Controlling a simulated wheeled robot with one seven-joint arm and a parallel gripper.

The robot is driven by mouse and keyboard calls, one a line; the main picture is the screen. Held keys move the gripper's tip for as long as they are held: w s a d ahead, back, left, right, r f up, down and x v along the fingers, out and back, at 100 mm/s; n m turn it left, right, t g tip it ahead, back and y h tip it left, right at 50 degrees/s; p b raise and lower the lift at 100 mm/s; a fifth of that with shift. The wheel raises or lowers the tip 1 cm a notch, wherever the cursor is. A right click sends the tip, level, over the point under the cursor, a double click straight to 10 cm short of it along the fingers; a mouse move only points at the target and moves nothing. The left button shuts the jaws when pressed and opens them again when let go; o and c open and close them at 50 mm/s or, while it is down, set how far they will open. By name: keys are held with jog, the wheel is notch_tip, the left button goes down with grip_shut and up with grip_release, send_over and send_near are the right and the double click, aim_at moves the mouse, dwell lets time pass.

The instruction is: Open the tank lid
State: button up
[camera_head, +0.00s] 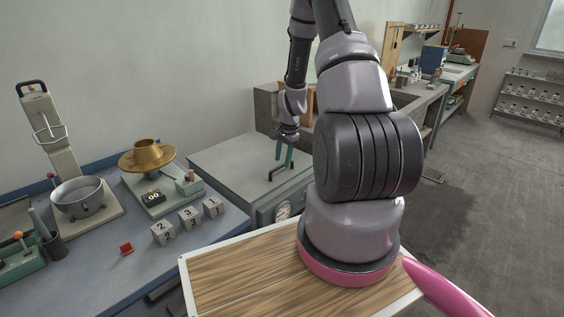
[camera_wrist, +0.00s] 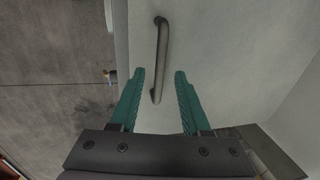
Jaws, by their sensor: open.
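The tank (camera_head: 264,217) is a grey box with a round dial on its front, standing beyond the wooden top. Its flat grey lid (camera_head: 225,160) lies level and looks shut. A dark bar handle (camera_head: 279,172) stands on the lid near its right side. My gripper (camera_head: 284,161) has teal fingers that point down just above the handle. In the wrist view the open gripper (camera_wrist: 159,73) has the near end of the handle (camera_wrist: 160,50) between its fingers, with gaps on both sides. I cannot tell whether the fingertips are down level with the bar.
A blue-topped bench (camera_head: 90,275) at left holds a metal bowl (camera_head: 80,203), a brass pan scale (camera_head: 147,156) and several numbered cubes (camera_head: 190,217). A wooden top (camera_head: 235,275) lies in front. A concrete sink unit (camera_head: 412,98) stands behind. The floor at right is open.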

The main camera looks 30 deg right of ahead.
jog(key=shift+w+a+f, duration=0.1)
jog(key=shift+f, duration=0.7)
grip_shut()
dwell(0.9)
